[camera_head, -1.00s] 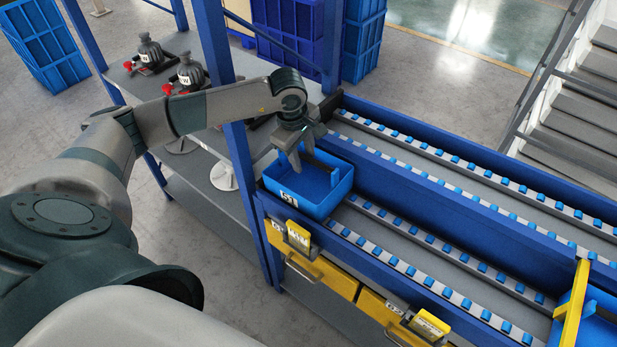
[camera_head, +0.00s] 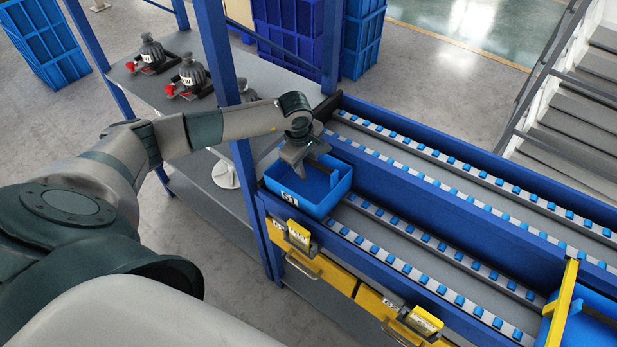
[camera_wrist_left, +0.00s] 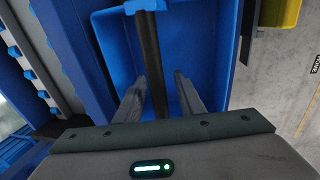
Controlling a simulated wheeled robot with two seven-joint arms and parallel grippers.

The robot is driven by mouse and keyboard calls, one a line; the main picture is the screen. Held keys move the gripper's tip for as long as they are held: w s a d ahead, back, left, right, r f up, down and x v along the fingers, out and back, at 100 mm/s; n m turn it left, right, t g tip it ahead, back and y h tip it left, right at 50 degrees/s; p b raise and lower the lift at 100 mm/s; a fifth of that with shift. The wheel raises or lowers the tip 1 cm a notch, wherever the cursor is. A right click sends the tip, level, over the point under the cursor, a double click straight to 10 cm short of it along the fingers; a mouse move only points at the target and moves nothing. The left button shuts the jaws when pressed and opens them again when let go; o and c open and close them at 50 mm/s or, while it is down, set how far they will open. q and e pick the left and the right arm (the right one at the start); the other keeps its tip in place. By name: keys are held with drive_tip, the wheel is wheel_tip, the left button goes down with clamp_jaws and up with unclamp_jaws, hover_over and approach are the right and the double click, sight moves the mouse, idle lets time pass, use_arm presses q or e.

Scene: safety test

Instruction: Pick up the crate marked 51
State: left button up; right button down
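A blue open crate (camera_head: 322,205) sits at the left end of the near roller lane. In the left wrist view, the two fingers (camera_wrist_left: 160,98) are apart, on either side of a dark bar (camera_wrist_left: 150,60) running across the blue crate (camera_wrist_left: 115,35). A gap shows between the bar and the right finger. The fingertips are partly hidden in the head view. My right gripper is not in view.
The blue rack frame has a post (camera_head: 222,80) close behind my left arm. Grey valve-like parts (camera_head: 193,76) stand on a shelf at the left. Yellow label holders (camera_head: 298,236) line the near edge. Another blue crate (camera_head: 590,325) is at the far right; rollers between are clear.

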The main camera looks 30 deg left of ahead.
use_arm(q)
drive_tip(key=shift+c, duration=0.4)
clamp_jaws()
idle(1.3)
